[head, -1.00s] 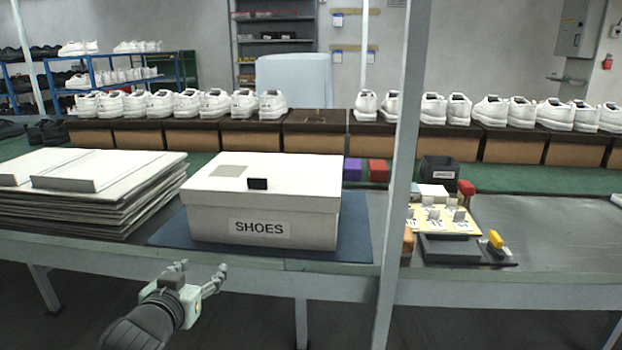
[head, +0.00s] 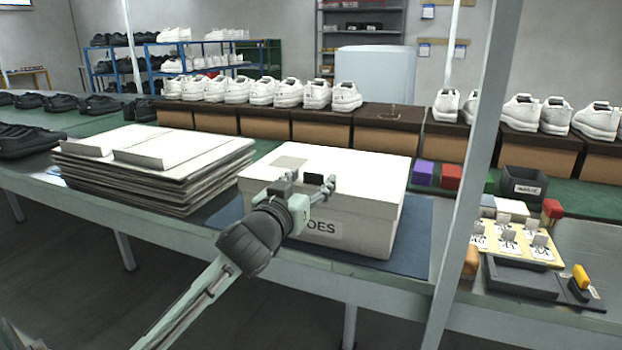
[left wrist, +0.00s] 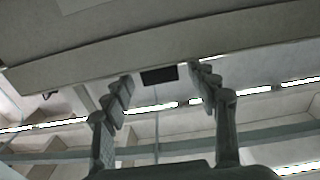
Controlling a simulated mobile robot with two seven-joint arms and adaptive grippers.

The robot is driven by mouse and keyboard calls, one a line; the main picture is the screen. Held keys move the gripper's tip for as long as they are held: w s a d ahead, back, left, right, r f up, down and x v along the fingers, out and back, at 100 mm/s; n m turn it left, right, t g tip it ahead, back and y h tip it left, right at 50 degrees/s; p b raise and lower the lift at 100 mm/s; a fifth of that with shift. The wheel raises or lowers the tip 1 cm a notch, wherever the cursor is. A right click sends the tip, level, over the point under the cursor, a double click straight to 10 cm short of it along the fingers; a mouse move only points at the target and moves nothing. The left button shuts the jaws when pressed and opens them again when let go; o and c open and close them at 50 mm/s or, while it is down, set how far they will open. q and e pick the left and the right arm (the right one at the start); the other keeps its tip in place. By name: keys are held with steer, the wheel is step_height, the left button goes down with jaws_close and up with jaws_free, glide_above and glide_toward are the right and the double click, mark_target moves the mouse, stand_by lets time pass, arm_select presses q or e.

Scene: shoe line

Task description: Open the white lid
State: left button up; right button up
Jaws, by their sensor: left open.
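The white lid (head: 350,165) sits closed on the white shoe box (head: 370,230), whose front label is partly covered by my left gripper. A small black tab (head: 314,179) sticks out at the lid's front edge. My left gripper (head: 308,187) is open in front of the box, close to the tab. In the left wrist view, the black tab (left wrist: 160,75) shows between the two spread fingertips (left wrist: 163,80), with the lid's edge (left wrist: 80,70) just beyond. I see no clear contact. My right gripper is not in view.
A blue mat (head: 412,250) lies under the box. A stack of white cardboard sheets (head: 150,180) stands to the left. A grey post (head: 468,170) rises to the right, by a tray of small parts (head: 520,280). White shoes on brown boxes (head: 320,132) line the back.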

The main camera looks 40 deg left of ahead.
arm_select(q)
steer(key=shift+w, duration=0.2)
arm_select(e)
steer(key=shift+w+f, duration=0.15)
arm_select(q)
steer(key=shift+c, duration=0.5)
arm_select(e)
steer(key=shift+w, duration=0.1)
arm_select(q)
steer(key=shift+c, duration=1.2)
jaws_close()
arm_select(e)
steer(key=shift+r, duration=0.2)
